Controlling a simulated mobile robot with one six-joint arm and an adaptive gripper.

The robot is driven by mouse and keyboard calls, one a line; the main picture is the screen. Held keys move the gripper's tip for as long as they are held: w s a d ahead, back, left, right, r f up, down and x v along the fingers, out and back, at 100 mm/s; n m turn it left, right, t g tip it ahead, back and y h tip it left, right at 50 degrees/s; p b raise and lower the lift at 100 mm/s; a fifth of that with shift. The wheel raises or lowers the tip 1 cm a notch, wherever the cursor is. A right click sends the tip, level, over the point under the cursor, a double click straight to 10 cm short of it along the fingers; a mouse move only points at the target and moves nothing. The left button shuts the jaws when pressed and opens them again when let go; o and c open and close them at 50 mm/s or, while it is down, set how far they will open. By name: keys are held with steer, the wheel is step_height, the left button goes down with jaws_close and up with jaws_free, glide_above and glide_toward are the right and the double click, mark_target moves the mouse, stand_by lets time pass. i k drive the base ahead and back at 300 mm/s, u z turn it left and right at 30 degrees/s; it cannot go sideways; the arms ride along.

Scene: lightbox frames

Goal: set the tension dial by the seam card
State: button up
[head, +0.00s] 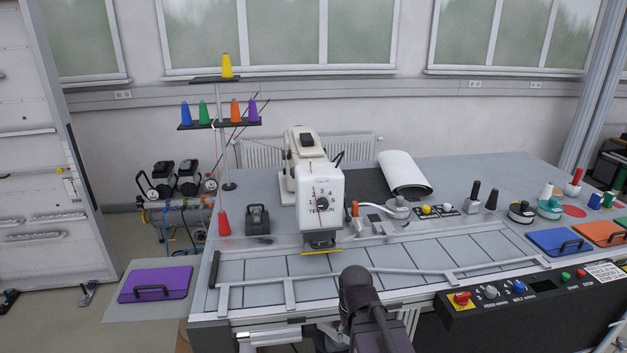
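The tension dial (322,203) is a small dark round knob on the white front face of the sewing machine (307,180). Dark numerals stand around it and the word TENSION is below it. Its exact setting is too small to read. I cannot make out a seam card for certain; a small card with coloured marks (70,185) hangs on the panel at the far left, its print unreadable. The dark end of my arm (360,290) rises at the bottom middle, in front of the table and below the machine, apart from the dial. Its fingers cannot be made out.
A rail (420,270) runs along the table's front edge. A thread stand (222,125) with coloured cones is left of the machine. Jars and spools (550,206) stand at right, above a control panel (530,288). A purple board (155,284) lies on the left side table.

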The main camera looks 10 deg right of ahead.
mark_target(323, 204)
steer(key=i, duration=0.85)
steer(key=u, duration=0.05)
